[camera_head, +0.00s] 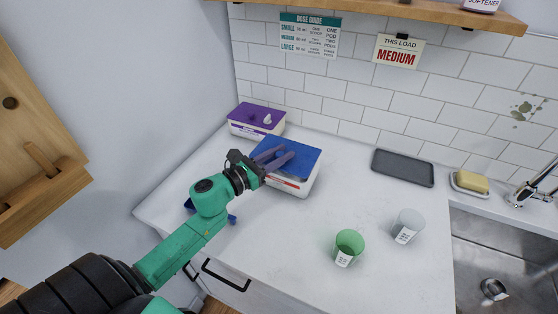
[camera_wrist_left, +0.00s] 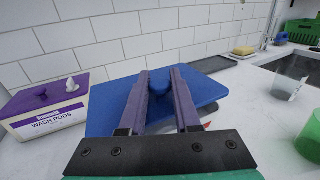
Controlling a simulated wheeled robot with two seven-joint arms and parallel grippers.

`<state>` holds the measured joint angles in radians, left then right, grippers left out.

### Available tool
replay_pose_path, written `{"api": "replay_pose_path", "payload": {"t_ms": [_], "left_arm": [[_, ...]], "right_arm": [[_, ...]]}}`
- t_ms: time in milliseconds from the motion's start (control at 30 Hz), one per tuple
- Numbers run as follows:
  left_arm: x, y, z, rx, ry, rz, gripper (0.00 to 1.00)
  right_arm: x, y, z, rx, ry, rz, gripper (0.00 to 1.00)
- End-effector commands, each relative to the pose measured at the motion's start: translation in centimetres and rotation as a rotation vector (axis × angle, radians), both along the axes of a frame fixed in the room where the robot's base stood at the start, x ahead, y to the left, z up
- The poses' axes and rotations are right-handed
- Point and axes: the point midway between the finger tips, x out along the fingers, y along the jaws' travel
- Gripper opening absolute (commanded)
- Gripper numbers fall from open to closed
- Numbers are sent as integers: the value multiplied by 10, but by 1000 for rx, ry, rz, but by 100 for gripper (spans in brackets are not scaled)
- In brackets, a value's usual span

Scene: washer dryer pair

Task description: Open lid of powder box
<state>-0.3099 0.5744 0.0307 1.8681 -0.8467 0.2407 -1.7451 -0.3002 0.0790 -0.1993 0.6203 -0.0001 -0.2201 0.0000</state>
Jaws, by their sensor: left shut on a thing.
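The powder box (camera_head: 289,187) is a white box with a blue lid (camera_head: 301,158), standing on the counter in the head view. The blue lid (camera_wrist_left: 110,103) fills the middle of the left wrist view. My left gripper (camera_head: 276,155) reaches over the lid from the front left. In the left wrist view its two purple fingers (camera_wrist_left: 160,75) are shut on the lid's blue knob (camera_wrist_left: 158,86), one on each side. The lid lies over the box; I cannot tell whether it is slightly raised. My right gripper is not in view.
A wash pods box (camera_head: 256,119) with a purple lid stands at the back left. A blue object (camera_head: 232,219) lies partly hidden under my left arm. A green cup (camera_head: 348,247), a clear cup (camera_head: 408,226), a dark tray (camera_head: 403,168) and the sink (camera_head: 505,250) are to the right.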

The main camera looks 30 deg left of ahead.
Motion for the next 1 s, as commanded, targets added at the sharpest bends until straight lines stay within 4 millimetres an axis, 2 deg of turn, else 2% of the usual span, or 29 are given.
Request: {"api": "replay_pose_path", "payload": {"t_ms": [33, 400, 1000], "left_arm": [[3, 0, 7, 3, -10, -2, 0], [22, 0, 28, 3, -10, -1, 0], [26, 1, 31, -2, -7, 0, 0]], "right_arm": [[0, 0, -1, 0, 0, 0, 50], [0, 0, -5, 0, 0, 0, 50], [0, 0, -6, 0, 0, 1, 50]]}}
